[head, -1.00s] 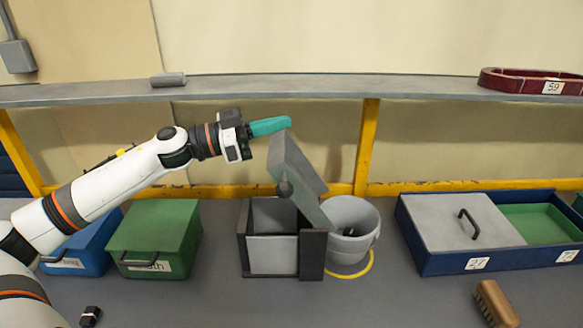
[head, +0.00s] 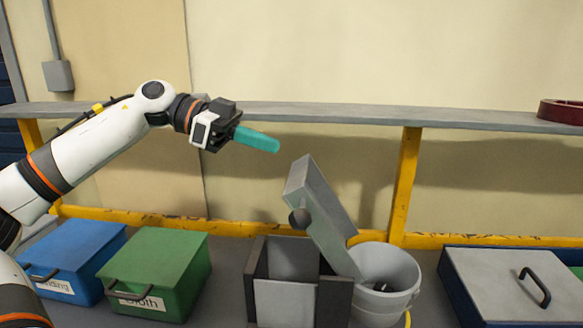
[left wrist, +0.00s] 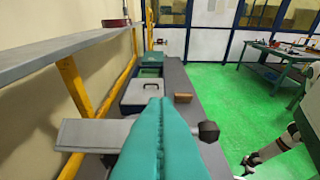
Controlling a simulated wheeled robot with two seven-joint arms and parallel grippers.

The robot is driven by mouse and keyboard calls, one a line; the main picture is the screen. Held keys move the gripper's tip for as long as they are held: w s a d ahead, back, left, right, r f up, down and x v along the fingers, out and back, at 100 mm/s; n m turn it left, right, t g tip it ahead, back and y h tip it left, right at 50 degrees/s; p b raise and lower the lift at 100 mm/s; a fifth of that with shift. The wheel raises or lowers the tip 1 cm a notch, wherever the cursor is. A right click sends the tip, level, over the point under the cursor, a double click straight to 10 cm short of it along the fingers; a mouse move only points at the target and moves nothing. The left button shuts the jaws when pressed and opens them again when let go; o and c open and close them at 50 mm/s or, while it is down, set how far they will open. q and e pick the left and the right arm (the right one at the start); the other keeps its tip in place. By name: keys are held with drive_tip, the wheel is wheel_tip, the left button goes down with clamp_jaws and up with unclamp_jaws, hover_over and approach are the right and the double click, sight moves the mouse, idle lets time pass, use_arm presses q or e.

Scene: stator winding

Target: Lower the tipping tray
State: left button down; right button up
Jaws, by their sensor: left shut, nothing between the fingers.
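The grey tipping tray (head: 322,205) stands steeply tilted above a dark-framed grey box (head: 285,300), with a dark round knob (head: 299,217) on its side. Its lower end reaches toward a light grey bucket (head: 385,280) to the right. My left gripper (head: 277,148), with teal fingers, is shut and empty, up and to the left of the tray's raised end, apart from it in the head view. In the left wrist view the shut fingers (left wrist: 154,103) point ahead, with the tray (left wrist: 92,135) behind them to the left and the knob (left wrist: 208,131) to the right.
A green lidded box (head: 160,275) and a blue lidded box (head: 75,262) stand at the left. A dark blue tray with a grey lid (head: 510,283) stands at the right. A shelf (head: 330,115) runs along the wall, carrying a red ring (head: 562,110).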

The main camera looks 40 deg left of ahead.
use_arm(q)
drive_tip(key=p, duration=0.7)
hover_over(297, 184)
drive_tip(key=d, duration=0.2)
drive_tip(key=f, duration=0.2)
drive_tip(key=w+d+f, duration=0.1)
drive_tip(key=w, duration=0.1)
drive_tip(key=shift+s+a+f+b, duration=0.5)
drive_tip(key=shift+a+f+b, duration=0.15)
drive_tip(key=shift+a+b, duration=0.05)
drive_tip(key=shift+s+a+f+b, duration=0.5)
drive_tip(key=shift+a+f+b, duration=0.15)
drive_tip(key=shift+s+r, duration=0.1)
drive_tip(key=shift+a, duration=0.1)
